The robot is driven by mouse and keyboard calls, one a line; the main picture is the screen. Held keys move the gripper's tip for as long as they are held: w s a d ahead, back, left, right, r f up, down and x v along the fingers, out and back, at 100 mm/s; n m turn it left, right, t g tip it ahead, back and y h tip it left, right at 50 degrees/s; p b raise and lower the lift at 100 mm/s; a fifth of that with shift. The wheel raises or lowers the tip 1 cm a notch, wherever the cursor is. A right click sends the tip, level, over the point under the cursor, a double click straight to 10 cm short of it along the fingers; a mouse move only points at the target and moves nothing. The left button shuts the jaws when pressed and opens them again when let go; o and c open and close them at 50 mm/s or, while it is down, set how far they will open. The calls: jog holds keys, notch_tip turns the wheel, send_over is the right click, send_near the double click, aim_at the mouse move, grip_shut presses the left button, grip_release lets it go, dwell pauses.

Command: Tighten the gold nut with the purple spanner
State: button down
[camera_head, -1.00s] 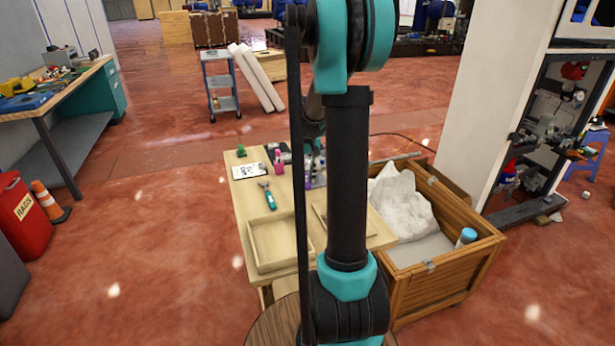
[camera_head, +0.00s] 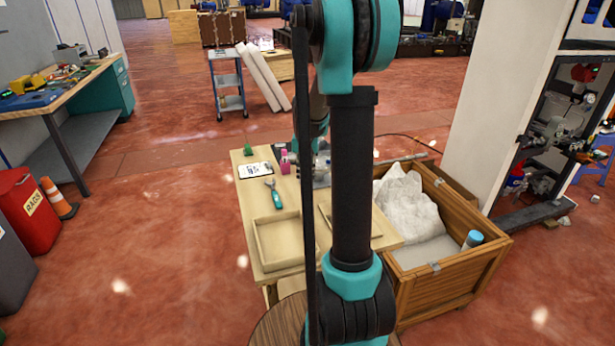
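No purple spanner or gold nut can be made out; my own arm covers the middle of the small wooden table (camera_head: 240,183). A spanner with a teal handle (camera_head: 277,201) lies on the table, left of my arm. A small grey, metallic shape (camera_head: 321,171) shows at the table's back beside my arm, too small to identify. My gripper cannot be made out; the far end of my arm reaches down behind its nearer links, over the table's back part.
On the table are a shallow wooden tray (camera_head: 262,243), a white card (camera_head: 254,170), a pink bottle (camera_head: 285,162) and a small green item (camera_head: 248,150). A wooden crate (camera_head: 455,284) with a white sack (camera_head: 408,203) stands at the right. Floor left of the table is clear.

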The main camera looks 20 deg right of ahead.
dwell(0.3)
jog(key=shift+w+a+m, duration=0.3)
jog(key=shift+a+m, duration=0.25)
jog(key=shift+m, duration=0.05)
jog(key=shift+w+a+m, duration=0.3)
jog(key=shift+a+m, duration=0.2)
jog(key=shift+m, duration=0.1)
jog(key=shift+w+a+m, duration=0.75)
jog(key=shift+a+m, duration=0.15)
jog(key=shift+m, duration=0.2)
jog(key=shift+s+d+n, duration=0.4)
jog(key=shift+n, duration=0.2)
jog(key=shift+r, duration=0.1)
jog(key=shift+r, duration=1.9)
